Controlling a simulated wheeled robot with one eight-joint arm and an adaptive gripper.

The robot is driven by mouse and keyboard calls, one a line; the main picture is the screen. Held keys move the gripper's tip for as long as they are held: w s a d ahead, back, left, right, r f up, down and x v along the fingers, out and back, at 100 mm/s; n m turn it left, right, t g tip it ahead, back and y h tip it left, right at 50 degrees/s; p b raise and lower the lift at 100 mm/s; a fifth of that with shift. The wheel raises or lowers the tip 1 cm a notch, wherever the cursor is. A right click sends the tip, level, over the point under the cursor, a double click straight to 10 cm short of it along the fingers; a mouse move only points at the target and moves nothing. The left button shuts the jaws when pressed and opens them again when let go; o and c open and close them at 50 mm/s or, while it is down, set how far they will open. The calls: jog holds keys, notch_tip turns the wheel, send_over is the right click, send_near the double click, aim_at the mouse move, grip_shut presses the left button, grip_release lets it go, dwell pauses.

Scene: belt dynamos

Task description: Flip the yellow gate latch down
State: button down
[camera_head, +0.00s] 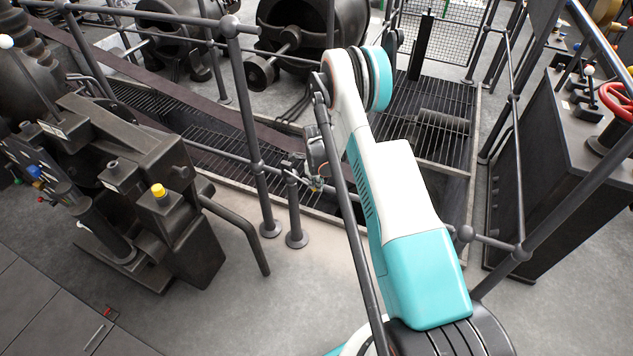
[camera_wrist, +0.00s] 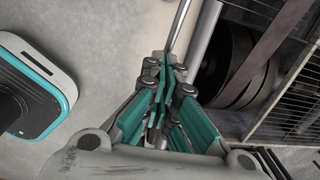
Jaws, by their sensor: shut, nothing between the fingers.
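My gripper (camera_head: 298,170) is at the railing beside the short post, partly hidden behind a rail and my arm in the head view. In the wrist view my gripper (camera_wrist: 165,72) has its dark green fingers together with nothing held between them. A tiny yellow-orange spot (camera_head: 316,184) shows right beside the gripper in the head view. It may be the gate latch, but it is too small to tell its position or whether the fingers touch it. No yellow latch shows in the wrist view, where the fingers cover part of the rail and post.
Dark railings (camera_head: 262,170) and a short post (camera_head: 295,212) stand close around the gripper. A dark machine with a yellow knob (camera_head: 158,190) stands at left. A cabinet with a red handwheel (camera_head: 616,100) stands at right.

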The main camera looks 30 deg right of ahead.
jog(key=f, duration=0.2)
jog(key=w+f, duration=0.1)
jog(key=f, duration=0.1)
jog(key=shift+a, duration=0.35)
jog(key=shift+s+f, duration=0.1)
jog(key=shift+f, duration=0.15)
jog(key=shift+r, duration=0.1)
